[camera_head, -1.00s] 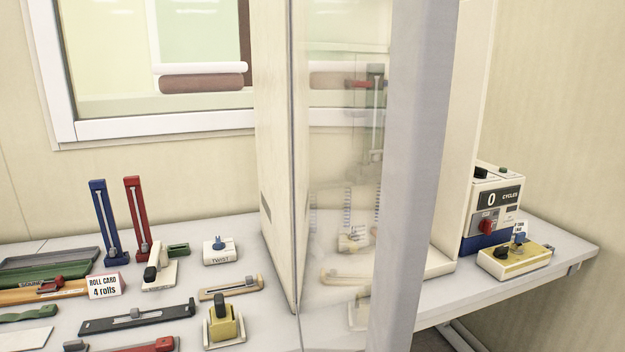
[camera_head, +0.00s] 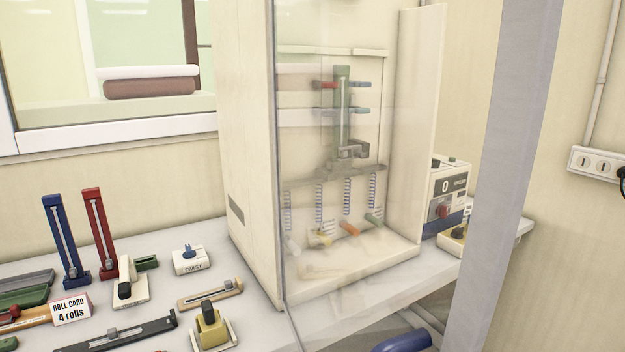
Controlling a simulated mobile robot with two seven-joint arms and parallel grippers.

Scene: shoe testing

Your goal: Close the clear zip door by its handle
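The clear door (camera_head: 420,210) hangs from the left front edge of a cream cabinet (camera_head: 250,150). It stands open, swung out toward me, with a wide pale grey strip (camera_head: 510,150) along its free edge. Through the pane I see the cabinet's inside, with a grey-green upright and several springs. I cannot make out the door's handle. Neither of my grippers is in view.
A counter box (camera_head: 447,200) stands right of the cabinet, partly behind the door's strip. Several small tools and a roll card (camera_head: 71,309) lie on the bench at left. A blue rounded thing (camera_head: 402,340) shows at the bottom edge. A socket (camera_head: 597,163) is on the right wall.

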